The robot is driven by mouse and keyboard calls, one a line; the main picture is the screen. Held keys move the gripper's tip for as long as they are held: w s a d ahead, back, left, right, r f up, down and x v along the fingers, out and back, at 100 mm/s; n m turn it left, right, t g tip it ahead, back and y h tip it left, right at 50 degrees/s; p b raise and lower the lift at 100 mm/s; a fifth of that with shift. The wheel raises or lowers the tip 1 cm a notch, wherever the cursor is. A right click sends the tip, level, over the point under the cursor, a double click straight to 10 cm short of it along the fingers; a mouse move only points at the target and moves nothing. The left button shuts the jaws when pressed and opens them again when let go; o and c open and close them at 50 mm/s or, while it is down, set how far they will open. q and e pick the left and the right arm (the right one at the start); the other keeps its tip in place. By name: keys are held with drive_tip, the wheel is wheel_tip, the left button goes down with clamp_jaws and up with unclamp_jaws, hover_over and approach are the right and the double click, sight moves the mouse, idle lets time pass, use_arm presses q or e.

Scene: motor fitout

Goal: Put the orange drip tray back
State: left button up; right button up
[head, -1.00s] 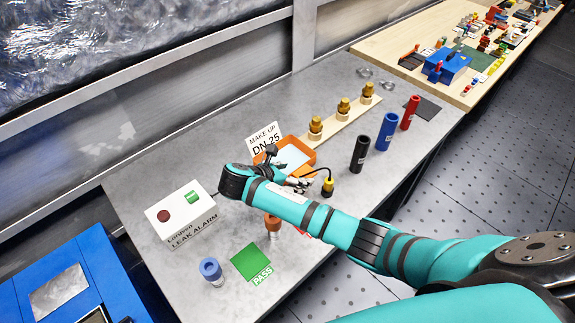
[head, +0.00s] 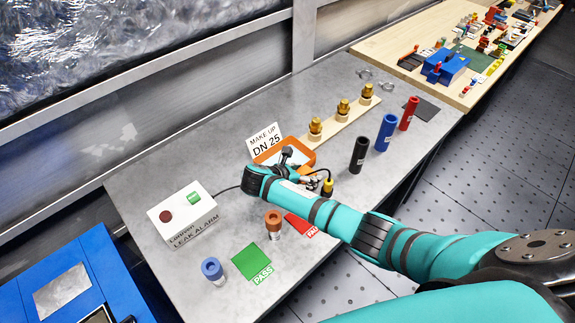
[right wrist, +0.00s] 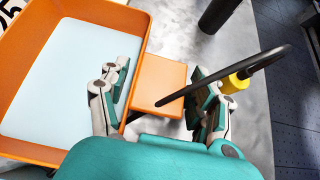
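The orange drip tray (head: 306,163) stands on the grey bench in front of the MAKE UP DN 25 sign, with a pale blue inside. It fills the left of the right wrist view (right wrist: 135,20). A flat orange tab (right wrist: 163,78) sits at its side. My right gripper (right wrist: 157,100) is open, with one finger on each side of the tab; I cannot tell whether they touch it. In the head view my right gripper (head: 312,182) is at the tray's near edge, and my arm hides part of the tray. My left gripper is not in view.
A yellow-collared probe (head: 327,188) on a black cable stands beside the gripper. Black (head: 358,155), blue (head: 385,132) and red (head: 409,113) cylinders stand to the right. A leak alarm box (head: 182,215) and green PASS mat (head: 252,257) are left and in front.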

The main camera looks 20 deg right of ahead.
clamp_jaws()
